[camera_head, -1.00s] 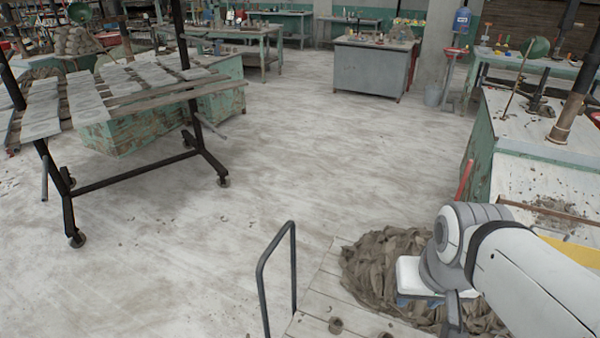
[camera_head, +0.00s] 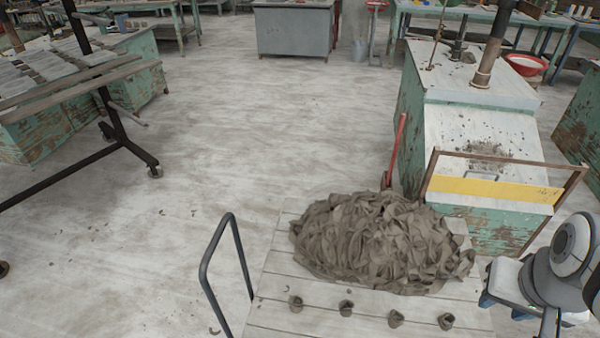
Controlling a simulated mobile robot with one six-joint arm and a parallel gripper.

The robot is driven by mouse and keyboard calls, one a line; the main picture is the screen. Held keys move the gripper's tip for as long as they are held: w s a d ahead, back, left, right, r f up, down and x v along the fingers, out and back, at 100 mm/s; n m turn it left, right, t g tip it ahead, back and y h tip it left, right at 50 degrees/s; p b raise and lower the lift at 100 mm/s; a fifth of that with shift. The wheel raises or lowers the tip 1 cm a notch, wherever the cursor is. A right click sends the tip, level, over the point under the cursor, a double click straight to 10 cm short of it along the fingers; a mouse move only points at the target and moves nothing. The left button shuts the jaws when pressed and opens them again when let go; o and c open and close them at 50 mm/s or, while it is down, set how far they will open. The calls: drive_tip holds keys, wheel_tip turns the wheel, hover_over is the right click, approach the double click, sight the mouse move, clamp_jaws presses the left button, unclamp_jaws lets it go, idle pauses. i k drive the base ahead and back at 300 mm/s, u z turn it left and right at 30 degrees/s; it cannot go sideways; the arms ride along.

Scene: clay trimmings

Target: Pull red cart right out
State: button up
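A slim red bar (camera_head: 396,145) stands tilted behind the clay heap, beside the green machine; it may be a handle, and its lower end is partly hidden. I cannot make out a red cart body. A heap of grey-brown clay trimmings (camera_head: 375,240) lies on a pale planked platform (camera_head: 268,312). A dark tubular handle (camera_head: 207,262) rises at the platform's left side. My gripper (camera_head: 548,322) is at the lower right, right of the heap and apart from the red bar. Its fingertips are cut off or unclear.
Several small clay lumps (camera_head: 346,308) lie along the platform's front. A green machine with a white top (camera_head: 470,125) and a leaning frame with a yellow strip (camera_head: 500,188) stand at right. A black rack (camera_head: 130,145) stands at left. The floor between (camera_head: 240,130) is clear.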

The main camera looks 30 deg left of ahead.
sight(381, 252)
drive_tip(key=z, duration=0.25)
drive_tip(key=k, duration=1.65)
drive_tip(key=u, duration=1.35)
drive_tip(key=i, duration=1.65)
drive_tip(key=u, duration=0.05)
